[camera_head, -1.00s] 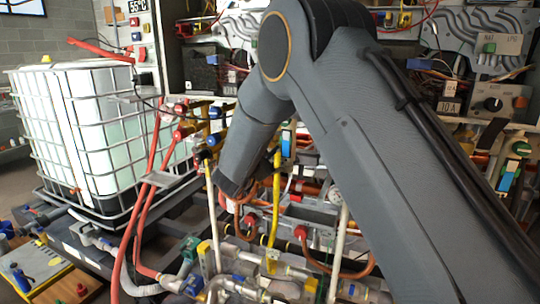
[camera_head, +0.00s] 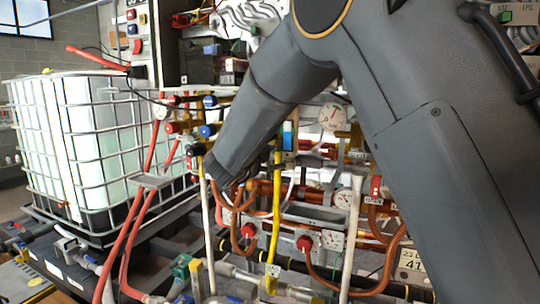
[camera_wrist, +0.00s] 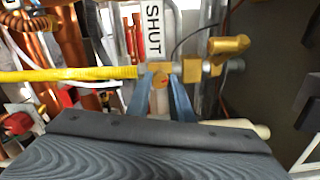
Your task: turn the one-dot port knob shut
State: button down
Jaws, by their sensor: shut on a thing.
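In the wrist view my gripper (camera_wrist: 161,84) has its two blue fingers close together on a small orange-yellow knob (camera_wrist: 159,79). The knob sits on a brass and grey valve line, at the end of a yellow hose (camera_wrist: 75,74). A white label reading SHUT (camera_wrist: 154,32) stands just above the knob. I cannot make out any dot mark, and the fingers hide part of the knob. In the head view my arm reaches down to the pipework, and the fingertips and the knob cannot be made out there.
Red, copper and yellow pipes crowd the area around my wrist. A white caged tank (camera_head: 95,150) stands at the left. A brass fitting (camera_wrist: 229,45) is right of the knob.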

jog(key=shift+f+m+b, duration=0.1)
jog(key=shift+m+b, duration=1.1)
jog(key=shift+b, duration=0.25)
jog(key=c, duration=1.6)
grip_release()
jog(key=shift+o, duration=0.2)
jog(key=v, duration=0.7)
jog(key=shift+s+a+b, duration=0.15)
jog(key=shift+s+b, duration=0.15)
jog(key=shift+s, duration=0.05)
